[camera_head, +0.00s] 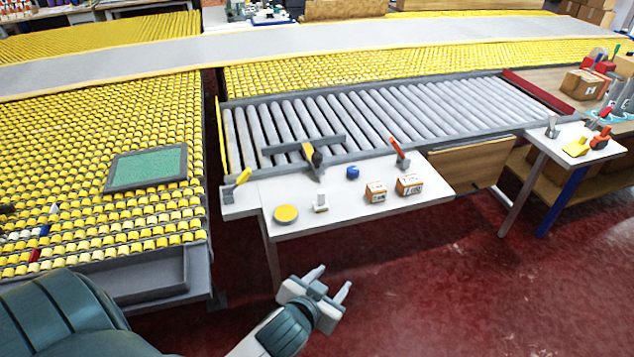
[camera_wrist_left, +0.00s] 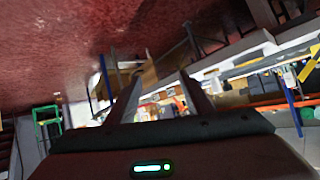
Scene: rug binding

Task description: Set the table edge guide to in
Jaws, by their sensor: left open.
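The likely table edge guide is a grey bar (camera_head: 302,145) standing along the back of the small white table (camera_head: 345,198), against the roller conveyor. A black-and-yellow handle (camera_head: 315,157) stands at its middle. I cannot tell from the picture which setting it is in. My left gripper (camera_head: 330,281) is open and empty, in front of and below the white table, over the red floor, well apart from the guide. Its two fingers (camera_wrist_left: 161,84) also show in the left wrist view with nothing between them; the guide cannot be made out there. My right gripper is not in view.
On the white table are a yellow disc (camera_head: 286,213), a small white block (camera_head: 320,202), a blue piece (camera_head: 352,172), two small boxes (camera_head: 408,185) and a red lever (camera_head: 397,147). A yellow lever (camera_head: 243,177) stands at its left end. The red floor (camera_head: 430,285) is clear.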

